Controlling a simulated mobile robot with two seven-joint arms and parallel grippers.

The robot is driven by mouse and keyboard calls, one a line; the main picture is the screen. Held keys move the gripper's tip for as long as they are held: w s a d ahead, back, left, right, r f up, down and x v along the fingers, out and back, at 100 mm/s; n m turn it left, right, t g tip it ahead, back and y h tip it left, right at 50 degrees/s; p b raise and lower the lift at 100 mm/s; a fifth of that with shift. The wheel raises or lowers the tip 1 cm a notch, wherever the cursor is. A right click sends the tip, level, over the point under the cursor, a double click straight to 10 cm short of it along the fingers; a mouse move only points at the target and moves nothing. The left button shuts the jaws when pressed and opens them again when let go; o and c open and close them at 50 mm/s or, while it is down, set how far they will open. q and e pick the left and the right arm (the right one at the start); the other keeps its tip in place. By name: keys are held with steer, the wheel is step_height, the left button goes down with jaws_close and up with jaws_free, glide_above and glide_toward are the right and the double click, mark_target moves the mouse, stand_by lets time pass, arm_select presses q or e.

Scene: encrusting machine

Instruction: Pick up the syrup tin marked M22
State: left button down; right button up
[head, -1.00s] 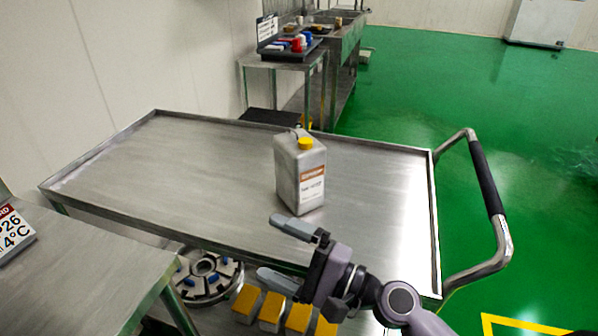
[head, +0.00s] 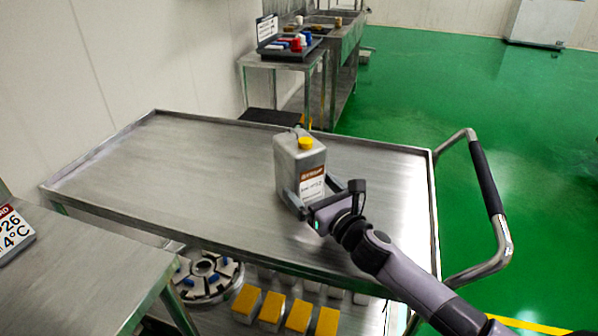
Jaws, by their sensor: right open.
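The syrup tin (head: 287,165) is a grey can with a yellow cap and a white and brown label. It stands upright on the steel trolley top (head: 190,180), right of the middle. The label's small print is too blurred to read as M22. My right gripper (head: 312,190) is open at the tin's lower front, one finger on its left side and the other on its right. The gripper hides part of the tin's lower label. I cannot tell whether the fingers touch it. My left gripper is not in view.
The trolley's raised rim and push handle (head: 485,185) lie to the right. Yellow-topped blocks (head: 272,308) and a round slotted part (head: 205,275) sit on the lower shelf. A steel table (head: 75,275) is at the left front. The trolley top around the tin is clear.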

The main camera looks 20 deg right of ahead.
steer(key=shift+r+x, duration=0.15)
steer(key=shift+x, duration=1)
steer(key=shift+r+x, duration=0.15)
steer(key=shift+x, duration=1)
steer(key=shift+d, duration=0.15)
steer(key=c, duration=1.5)
steer(key=shift+r, duration=0.35)
steer(key=c, duration=0.3)
steer(key=shift+r, duration=0.1)
steer(key=shift+c, duration=0.2)
step_height(320, 180, up, 18)
steer(key=p, duration=0.5)
steer(key=shift+f, duration=0.25)
steer(key=shift+a+r, duration=0.25)
steer(key=shift+r, duration=0.45)
steer(key=shift+d+r, duration=0.2)
steer(key=shift+r, duration=0.15)
